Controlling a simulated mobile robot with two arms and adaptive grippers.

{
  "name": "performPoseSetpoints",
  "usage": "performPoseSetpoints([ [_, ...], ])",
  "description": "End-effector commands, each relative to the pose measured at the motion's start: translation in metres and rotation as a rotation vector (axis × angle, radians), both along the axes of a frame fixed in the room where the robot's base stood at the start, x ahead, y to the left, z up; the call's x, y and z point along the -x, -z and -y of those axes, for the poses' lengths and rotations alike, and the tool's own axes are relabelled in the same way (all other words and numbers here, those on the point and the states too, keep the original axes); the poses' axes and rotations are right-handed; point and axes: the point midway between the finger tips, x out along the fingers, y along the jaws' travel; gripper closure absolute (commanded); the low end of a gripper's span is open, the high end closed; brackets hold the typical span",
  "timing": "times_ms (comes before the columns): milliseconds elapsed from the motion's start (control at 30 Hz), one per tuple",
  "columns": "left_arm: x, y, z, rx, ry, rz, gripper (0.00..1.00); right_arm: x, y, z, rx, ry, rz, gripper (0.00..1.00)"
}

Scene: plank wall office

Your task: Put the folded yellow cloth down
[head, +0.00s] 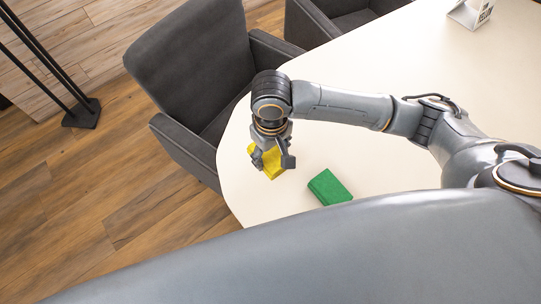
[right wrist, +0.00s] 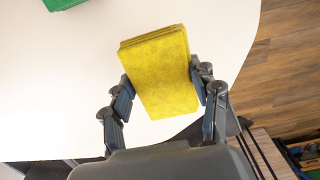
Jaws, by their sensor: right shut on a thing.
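The folded yellow cloth (head: 273,166) is in my right gripper (head: 273,161), over the rounded end of the pale table (head: 385,170). In the right wrist view the yellow cloth (right wrist: 160,75) lies between the two fingers of the right gripper (right wrist: 163,98), which are shut on its sides. The cloth is close to the tabletop in the head view; I cannot tell whether it touches it. My left gripper is in neither view.
A green folded cloth (head: 329,187) lies on the table right of the yellow one, and its edge shows in the wrist view (right wrist: 62,4). A grey chair (head: 195,60) stands against the table's left side. A small sign (head: 470,13) stands at the back right.

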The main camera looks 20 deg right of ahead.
Motion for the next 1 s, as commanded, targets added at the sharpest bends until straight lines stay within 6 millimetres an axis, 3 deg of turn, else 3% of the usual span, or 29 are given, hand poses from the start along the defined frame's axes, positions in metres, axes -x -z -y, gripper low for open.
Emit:
performPoseSetpoints([
  [267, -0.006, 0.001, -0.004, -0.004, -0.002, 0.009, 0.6, -0.017, 0.023, 0.004, 0.002, 0.001, -0.002, 0.65],
  [433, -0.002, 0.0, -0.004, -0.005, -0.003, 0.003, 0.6, -0.015, 0.045, 0.004, 0.001, -0.001, -0.002, 0.65],
  [833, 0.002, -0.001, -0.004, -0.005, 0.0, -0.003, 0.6, -0.015, 0.052, 0.003, 0.0, -0.001, -0.001, 0.65],
  [867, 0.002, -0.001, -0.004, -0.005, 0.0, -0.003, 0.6, -0.015, 0.052, 0.003, 0.0, -0.001, 0.0, 0.38],
  [967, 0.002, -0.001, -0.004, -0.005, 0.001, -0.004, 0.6, -0.015, 0.052, 0.003, 0.0, -0.001, 0.0, 0.17],
  [1000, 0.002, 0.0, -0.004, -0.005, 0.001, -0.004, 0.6, -0.015, 0.052, 0.003, 0.0, -0.001, 0.0, 0.17],
])
